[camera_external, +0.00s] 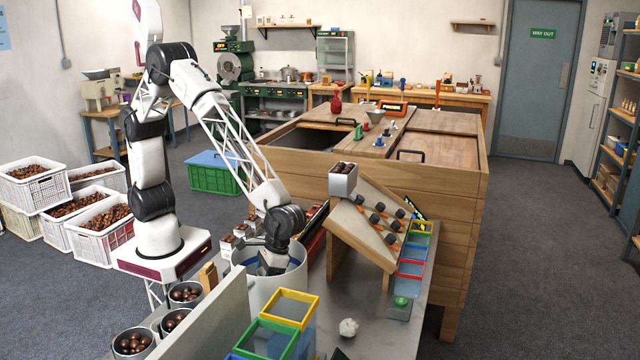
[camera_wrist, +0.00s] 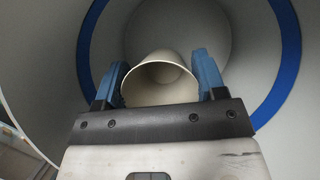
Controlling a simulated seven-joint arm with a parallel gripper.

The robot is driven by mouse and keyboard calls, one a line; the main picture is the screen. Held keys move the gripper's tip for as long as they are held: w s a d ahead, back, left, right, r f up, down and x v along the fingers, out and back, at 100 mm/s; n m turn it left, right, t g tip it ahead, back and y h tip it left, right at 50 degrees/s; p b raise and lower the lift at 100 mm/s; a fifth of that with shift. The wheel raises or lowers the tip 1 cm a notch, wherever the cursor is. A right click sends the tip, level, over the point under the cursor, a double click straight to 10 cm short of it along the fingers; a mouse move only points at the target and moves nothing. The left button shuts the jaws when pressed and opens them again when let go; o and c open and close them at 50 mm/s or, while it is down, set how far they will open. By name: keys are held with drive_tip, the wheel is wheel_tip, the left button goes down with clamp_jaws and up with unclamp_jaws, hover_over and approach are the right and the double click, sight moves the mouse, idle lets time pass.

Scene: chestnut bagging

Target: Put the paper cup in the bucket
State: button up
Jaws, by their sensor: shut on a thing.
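The bucket (camera_external: 292,287) is a light grey round container with a blue ring inside, standing on the bench below my arm. In the wrist view the bucket's inner wall and blue ring (camera_wrist: 288,60) surround my gripper. My gripper (camera_wrist: 160,85) is shut on the pale paper cup (camera_wrist: 160,92), with a blue finger on each side of it. The cup's open mouth faces the camera. The cup is inside the outline of the bucket's mouth. I cannot tell whether it touches the bottom. In the external view my gripper (camera_external: 268,262) reaches into the bucket, and the cup is hidden.
A yellow-rimmed bin (camera_external: 292,308) and a green-rimmed bin (camera_external: 265,340) stand close in front of the bucket. Cups of chestnuts (camera_external: 133,343) stand at the left. A sloped wooden rack (camera_external: 365,225) stands to the right. A crumpled white ball (camera_external: 348,328) lies on the bench.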

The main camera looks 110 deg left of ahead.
drive_tip(key=shift+f, duration=3.15)
drive_tip(key=shift+f, duration=0.1)
drive_tip(key=shift+f, duration=1.75)
drive_tip(key=shift+f, duration=0.15)
drive_tip(key=o, duration=1)
drive_tip(key=shift+c, duration=0.2)
